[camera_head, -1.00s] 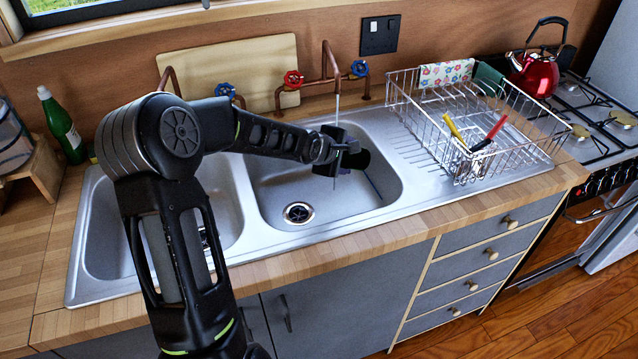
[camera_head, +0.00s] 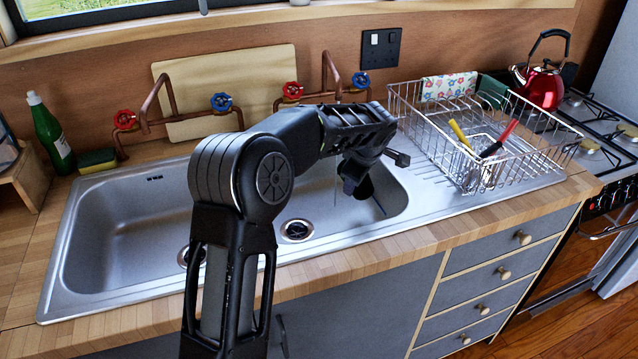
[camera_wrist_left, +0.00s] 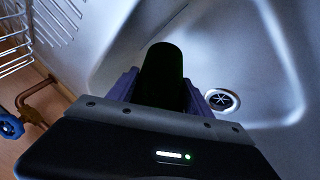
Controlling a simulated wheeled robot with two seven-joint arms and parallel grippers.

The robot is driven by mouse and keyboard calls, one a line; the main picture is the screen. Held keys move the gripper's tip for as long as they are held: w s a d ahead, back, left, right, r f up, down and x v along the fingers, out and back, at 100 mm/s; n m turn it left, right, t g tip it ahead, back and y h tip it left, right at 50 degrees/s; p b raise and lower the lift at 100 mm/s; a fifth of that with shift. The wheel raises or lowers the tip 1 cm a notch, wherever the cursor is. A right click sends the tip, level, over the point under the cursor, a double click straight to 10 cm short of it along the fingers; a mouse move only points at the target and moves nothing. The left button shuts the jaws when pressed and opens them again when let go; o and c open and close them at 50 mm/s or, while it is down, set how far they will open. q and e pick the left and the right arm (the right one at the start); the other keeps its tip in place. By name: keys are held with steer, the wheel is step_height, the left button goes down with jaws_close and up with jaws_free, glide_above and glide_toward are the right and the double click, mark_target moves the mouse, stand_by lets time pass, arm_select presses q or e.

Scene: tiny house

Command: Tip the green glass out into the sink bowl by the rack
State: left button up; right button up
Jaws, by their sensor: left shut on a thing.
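My left gripper (camera_head: 362,172) is over the right sink bowl (camera_head: 345,222), the one beside the rack. In the left wrist view its fingers (camera_wrist_left: 160,92) are shut on the dark green glass (camera_wrist_left: 163,72), which looks almost black. The right bowl's wall (camera_wrist_left: 255,60) and its drain (camera_wrist_left: 221,100) lie beyond the glass. In the head view the glass (camera_head: 365,188) is a dark shape below the wrist, partly hidden by it. I cannot tell its exact tilt or what is in it. My right gripper is in neither view.
A wire dish rack (camera_head: 440,150) holding yellow- and red-handled items stands right of the bowl. Copper taps (camera_head: 330,72) rise behind the sink. The empty left bowl (camera_head: 120,235) is clear. A green bottle (camera_head: 50,135) and a sponge (camera_head: 97,160) stand at the left.

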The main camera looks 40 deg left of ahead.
arm_select(q)
steer(key=shift+w+d+r+m+g+y+p, duration=0.15)
steer(key=shift+w+d+r+g+y+p, duration=0.25)
steer(key=shift+r+p, duration=1.05)
steer(key=shift+w+d+r+m+g+y+p, duration=0.2)
steer(key=shift+r+g+y+p, duration=0.3)
steer(key=shift+p, duration=1.75)
steer(key=shift+w+d+r+m+g+y+p, duration=0.25)
steer(key=shift+r+g+p, duration=0.35)
steer(key=shift+r+p, duration=0.9)
steer(key=shift+w+d+g+y+p, duration=0.1)
steer(key=shift+w+g+y+p, duration=0.2)
steer(key=shift+p, duration=1.1)
steer(key=shift+d, duration=0.1)
